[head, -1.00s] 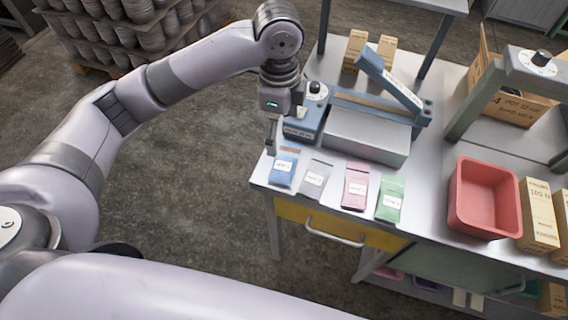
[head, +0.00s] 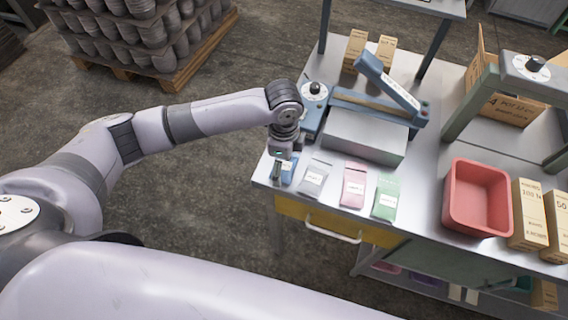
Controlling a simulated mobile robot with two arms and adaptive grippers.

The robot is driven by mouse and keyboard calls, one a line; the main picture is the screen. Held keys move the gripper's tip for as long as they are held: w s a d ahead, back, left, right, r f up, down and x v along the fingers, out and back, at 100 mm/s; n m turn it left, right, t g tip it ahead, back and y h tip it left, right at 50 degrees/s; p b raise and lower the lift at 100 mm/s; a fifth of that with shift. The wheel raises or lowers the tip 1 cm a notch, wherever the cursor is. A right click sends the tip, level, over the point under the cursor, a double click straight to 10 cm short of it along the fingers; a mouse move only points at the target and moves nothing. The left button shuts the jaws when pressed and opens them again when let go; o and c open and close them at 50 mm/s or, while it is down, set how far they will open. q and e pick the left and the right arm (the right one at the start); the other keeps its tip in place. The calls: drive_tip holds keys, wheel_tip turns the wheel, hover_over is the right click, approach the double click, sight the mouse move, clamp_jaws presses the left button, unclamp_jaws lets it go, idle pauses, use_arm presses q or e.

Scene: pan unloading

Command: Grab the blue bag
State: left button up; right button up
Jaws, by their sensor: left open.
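The blue bag (head: 288,171) lies at the left front corner of the workbench top (head: 425,215), the leftmost in a row of small bags. My left gripper (head: 277,176) is open and pointed down at the left part of the blue bag. It hides much of the bag, so I cannot tell whether the fingers touch it. My right gripper is not in view.
A grey bag (head: 314,178), a pink bag (head: 353,185) and a green bag (head: 386,198) lie to the right. Behind them stands a blue and grey sealing machine (head: 365,138). A red bin (head: 478,198) and cardboard boxes (head: 529,214) stand farther right.

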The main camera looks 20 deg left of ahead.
use_arm(q)
drive_tip(key=c, duration=1.3)
